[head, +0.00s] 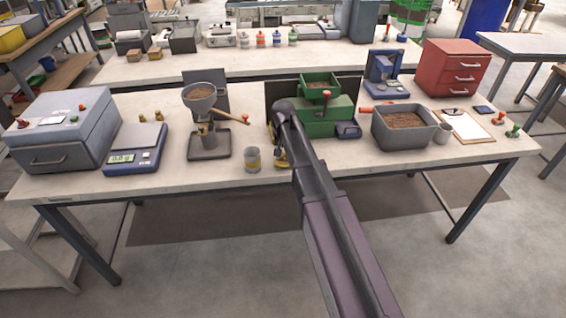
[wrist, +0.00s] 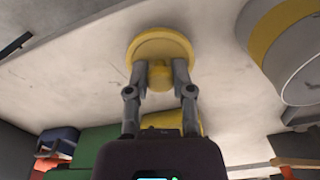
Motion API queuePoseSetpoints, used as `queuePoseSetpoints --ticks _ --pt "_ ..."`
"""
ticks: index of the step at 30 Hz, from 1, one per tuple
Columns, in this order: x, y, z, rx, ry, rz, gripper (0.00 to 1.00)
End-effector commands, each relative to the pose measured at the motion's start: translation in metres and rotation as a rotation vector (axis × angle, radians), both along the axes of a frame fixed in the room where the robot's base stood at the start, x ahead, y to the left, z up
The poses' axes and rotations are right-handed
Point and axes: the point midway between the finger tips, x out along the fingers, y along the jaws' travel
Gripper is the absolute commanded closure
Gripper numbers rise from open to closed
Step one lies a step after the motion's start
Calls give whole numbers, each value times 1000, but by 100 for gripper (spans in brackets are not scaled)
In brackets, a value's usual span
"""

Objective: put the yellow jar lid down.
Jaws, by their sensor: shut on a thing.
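The yellow jar lid (wrist: 160,45) is a round disc with a knob in the middle. My gripper (wrist: 160,78) is shut on the knob, one finger on each side. The lid is over the pale bench top; I cannot tell whether it touches it. In the head view my arm hides most of my gripper (head: 280,158), and only a bit of yellow shows there. A grey jar with a yellow band (head: 252,160) stands upright on the bench just left of my gripper. It also shows large at the right of the wrist view (wrist: 285,45).
A green machine (head: 322,120) stands just behind my gripper. A funnel stand (head: 208,150) is left of the jar, and a grey bin of pellets (head: 405,138) is to the right. Bare bench top (head: 215,175) lies along the front edge.

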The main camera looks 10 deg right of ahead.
Motion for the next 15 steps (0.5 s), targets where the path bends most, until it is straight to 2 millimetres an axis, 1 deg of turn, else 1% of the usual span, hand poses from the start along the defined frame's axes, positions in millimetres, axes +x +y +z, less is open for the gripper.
queuePoseSetpoints --ticks 1,6,15 --pt "0 0 -9 0 0 0 94" --pt "0 0 -18 0 0 0 94" --pt "0 0 -18 0 0 0 94"
